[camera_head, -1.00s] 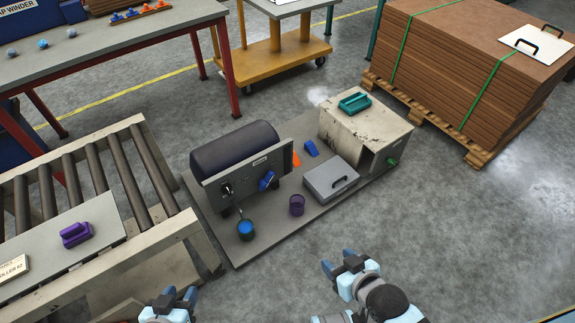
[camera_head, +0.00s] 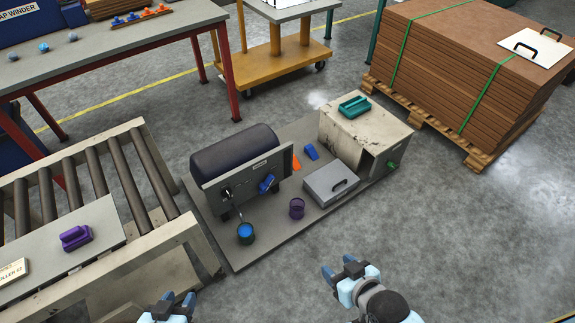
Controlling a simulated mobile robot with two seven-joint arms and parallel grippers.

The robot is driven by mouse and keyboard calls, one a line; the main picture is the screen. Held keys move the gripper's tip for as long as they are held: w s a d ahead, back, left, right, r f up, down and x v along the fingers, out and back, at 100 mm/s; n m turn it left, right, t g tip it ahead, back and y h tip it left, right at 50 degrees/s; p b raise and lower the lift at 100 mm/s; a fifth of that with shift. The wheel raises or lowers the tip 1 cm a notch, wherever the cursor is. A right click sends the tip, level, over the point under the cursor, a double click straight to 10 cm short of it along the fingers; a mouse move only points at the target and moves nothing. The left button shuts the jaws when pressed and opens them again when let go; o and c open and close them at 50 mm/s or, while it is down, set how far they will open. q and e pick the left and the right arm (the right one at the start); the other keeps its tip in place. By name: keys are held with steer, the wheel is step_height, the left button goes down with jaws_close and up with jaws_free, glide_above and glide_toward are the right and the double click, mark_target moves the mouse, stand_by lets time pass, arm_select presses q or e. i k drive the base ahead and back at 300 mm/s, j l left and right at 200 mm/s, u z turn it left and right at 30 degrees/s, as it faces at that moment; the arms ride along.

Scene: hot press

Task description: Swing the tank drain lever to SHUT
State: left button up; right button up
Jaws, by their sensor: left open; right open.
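The dark tank (camera_head: 235,150) lies on its side behind a grey upright panel (camera_head: 222,191) on a low grey platform. A blue lever (camera_head: 266,184) sits on the right part of the panel. A dark fitting with a light part (camera_head: 227,193) is on the panel's left. Any SHUT marking is too small to read. My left gripper (camera_head: 178,298) is open at the bottom edge, in front of the panel and apart from it. My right gripper (camera_head: 338,268) is open and empty, in front of the platform to the right.
A roller conveyor (camera_head: 150,240) is at left.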

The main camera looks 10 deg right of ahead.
mark_target(264, 188)
steer(key=i+l+u, duration=0.2)
steer(key=i+u, duration=0.3)
steer(key=i, duration=0.45)
